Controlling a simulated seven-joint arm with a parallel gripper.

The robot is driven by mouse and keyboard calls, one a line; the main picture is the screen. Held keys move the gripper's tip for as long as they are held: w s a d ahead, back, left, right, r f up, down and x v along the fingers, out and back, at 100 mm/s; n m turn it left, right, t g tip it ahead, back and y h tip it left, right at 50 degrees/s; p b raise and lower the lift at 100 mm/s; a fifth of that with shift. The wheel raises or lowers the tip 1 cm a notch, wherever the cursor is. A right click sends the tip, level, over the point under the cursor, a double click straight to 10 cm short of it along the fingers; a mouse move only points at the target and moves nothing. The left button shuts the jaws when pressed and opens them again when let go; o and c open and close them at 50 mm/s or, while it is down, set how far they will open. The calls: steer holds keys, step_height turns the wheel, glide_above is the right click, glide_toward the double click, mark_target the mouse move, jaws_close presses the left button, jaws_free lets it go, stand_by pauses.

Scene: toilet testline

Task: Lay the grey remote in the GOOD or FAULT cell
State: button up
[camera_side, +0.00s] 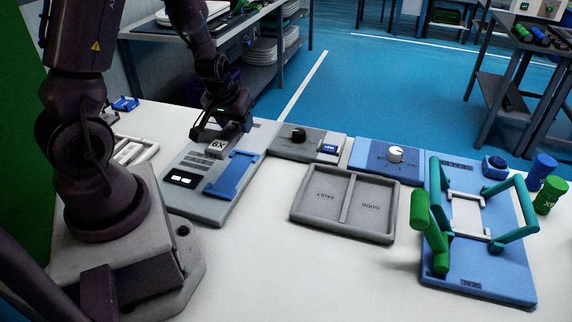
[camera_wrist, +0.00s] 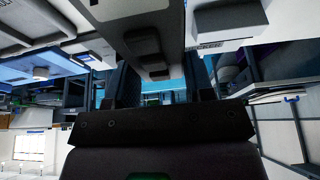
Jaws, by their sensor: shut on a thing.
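The grey remote (camera_side: 217,146) is a small grey block with a dark marking in the side view. My gripper (camera_side: 219,131) is shut on it, above the upper part of a grey test panel (camera_side: 200,205). Whether the remote touches the panel cannot be told. In the wrist view a grey body with dark raised pads (camera_wrist: 140,42) shows between my fingers (camera_wrist: 158,88). The grey sorting tray (camera_side: 392,238) is to the right, with a FAULT cell (camera_side: 318,195) on the left and a GOOD cell (camera_side: 371,205) on the right. Both cells are empty.
The panel has a blue cradle (camera_side: 232,174) and a lit display (camera_side: 181,179). Knob boxes (camera_side: 313,146) (camera_side: 385,160) stand behind the tray. A blue fixture (camera_side: 470,270) with green and teal handles rises right of it. A pale tray (camera_side: 148,147) sits left. The front table is clear.

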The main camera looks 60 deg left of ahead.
steer(key=w+d+r+m, duration=0.1)
steer(key=w+d, duration=0.1)
steer(key=d, duration=0.7)
steer(key=w+d+r+m, duration=0.1)
steer(key=w+d+m, duration=0.1)
steer(key=d, duration=0.7)
steer(key=n, duration=0.3)
glide_above(330, 181)
steer(key=s+d, duration=0.1)
steer(key=s, duration=0.1)
step_height(330, 181, down, 9)
steer(key=shift+w+f, duration=0.3)
steer(key=shift+f, duration=0.05)
steer(key=shift+w+f, duration=0.15)
steer(key=shift+f, duration=0.75)
steer(key=shift+w+f, duration=0.1)
steer(key=shift+f, duration=0.8)
steer(key=shift+f, duration=0.1)
